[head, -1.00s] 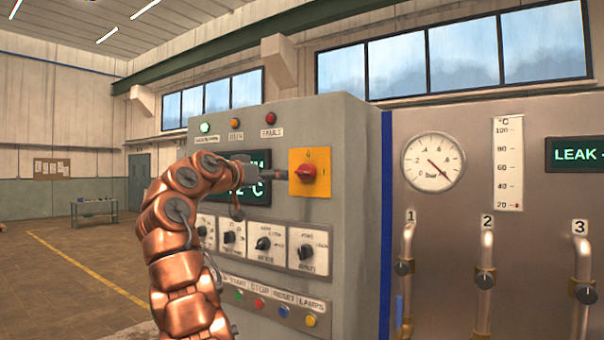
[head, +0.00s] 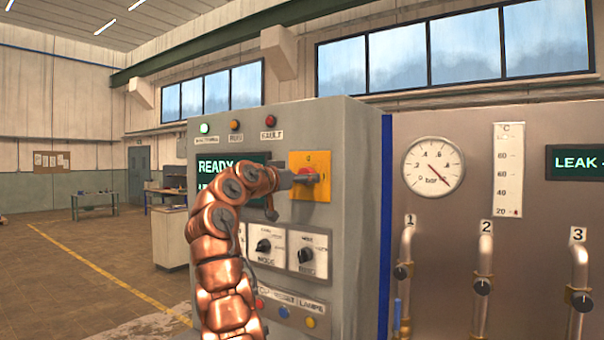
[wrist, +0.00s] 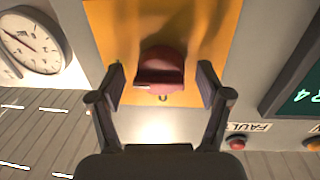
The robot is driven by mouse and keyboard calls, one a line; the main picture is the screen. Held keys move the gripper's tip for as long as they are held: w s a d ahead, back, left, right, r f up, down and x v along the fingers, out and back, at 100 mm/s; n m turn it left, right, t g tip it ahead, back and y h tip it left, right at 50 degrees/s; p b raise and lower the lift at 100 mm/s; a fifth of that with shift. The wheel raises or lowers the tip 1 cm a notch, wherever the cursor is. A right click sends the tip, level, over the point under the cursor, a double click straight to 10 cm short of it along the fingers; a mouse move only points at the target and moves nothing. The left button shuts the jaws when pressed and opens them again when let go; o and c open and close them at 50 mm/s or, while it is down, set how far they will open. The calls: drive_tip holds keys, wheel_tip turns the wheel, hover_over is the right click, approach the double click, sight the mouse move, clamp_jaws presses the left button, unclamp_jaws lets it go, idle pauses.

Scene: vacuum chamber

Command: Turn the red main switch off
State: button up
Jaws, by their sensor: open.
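The red main switch (head: 310,176) is a rotary knob on a yellow plate (head: 318,160), at the upper right of the grey cabinet's front. My gripper (head: 292,180) is in front of the switch in the head view and hides part of it. In the wrist view the red knob (wrist: 160,68) lies between the two fingers of my open gripper (wrist: 162,88), with a gap on each side. The knob's grip bar looks about level there. The plate has a mark at its top and one at its right.
The grey cabinet (head: 355,230) carries a green display (head: 215,168), lamps above, and black selector knobs (head: 305,254) and coloured buttons below. To the right stands a steel panel with a round gauge (head: 433,166) and numbered pipes with valves. Open floor lies to the left.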

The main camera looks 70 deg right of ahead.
drive_tip(key=shift+d, duration=0.1)
drive_tip(key=c, duration=1.1)
